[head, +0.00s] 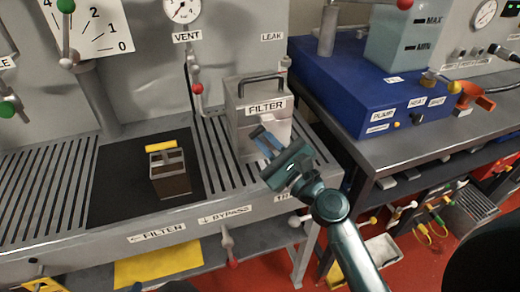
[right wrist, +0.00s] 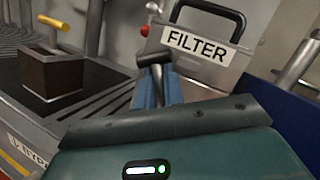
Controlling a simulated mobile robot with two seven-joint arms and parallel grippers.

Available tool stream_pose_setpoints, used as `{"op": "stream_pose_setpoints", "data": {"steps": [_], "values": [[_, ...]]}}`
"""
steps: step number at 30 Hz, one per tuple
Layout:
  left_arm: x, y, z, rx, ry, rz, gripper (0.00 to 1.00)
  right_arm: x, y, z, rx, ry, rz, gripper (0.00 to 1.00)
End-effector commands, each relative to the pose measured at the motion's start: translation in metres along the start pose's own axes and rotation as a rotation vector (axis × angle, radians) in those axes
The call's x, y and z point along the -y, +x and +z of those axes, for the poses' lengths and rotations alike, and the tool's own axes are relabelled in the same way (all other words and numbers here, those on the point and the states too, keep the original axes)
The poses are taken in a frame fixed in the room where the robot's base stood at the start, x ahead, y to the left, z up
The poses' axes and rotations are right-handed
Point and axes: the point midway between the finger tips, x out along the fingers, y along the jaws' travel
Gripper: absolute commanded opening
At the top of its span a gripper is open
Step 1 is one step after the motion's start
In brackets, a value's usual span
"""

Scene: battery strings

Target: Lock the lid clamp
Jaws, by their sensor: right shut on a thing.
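The filter housing (head: 245,135) is a grey metal box with a FILTER label on its front. Its lid is on top and carries a dark arched handle (head: 262,85). The handle also shows in the right wrist view (right wrist: 208,10). My right gripper (head: 267,143) is in front of the housing, its blue fingers pointing at the front face. In the right wrist view the fingers are closed around a grey bar-like clamp lever (right wrist: 155,58), just below and left of the label. My left gripper is not seen.
A brown box with a yellow handle (head: 172,180) stands on a black mat (head: 115,185) to the left. A blue pump unit (head: 350,95) is on the bench at right. A red-knobbed vent valve (head: 197,88) is behind, left of the housing.

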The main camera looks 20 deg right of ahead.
Motion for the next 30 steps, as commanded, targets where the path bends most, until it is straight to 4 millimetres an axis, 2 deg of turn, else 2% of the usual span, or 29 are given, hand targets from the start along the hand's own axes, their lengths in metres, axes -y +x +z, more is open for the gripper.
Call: {"op": "stream_pose_setpoints", "data": {"steps": [7,15,30], "values": [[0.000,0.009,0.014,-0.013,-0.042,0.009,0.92,0.006,-0.003,-0.003,0.045,0.207,-0.086,0.00],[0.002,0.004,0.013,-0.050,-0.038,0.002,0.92,0.014,-0.005,-0.004,0.083,0.382,-0.159,0.00],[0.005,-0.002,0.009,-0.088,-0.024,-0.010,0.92,0.020,-0.006,-0.004,0.108,0.509,-0.212,0.00]]}}
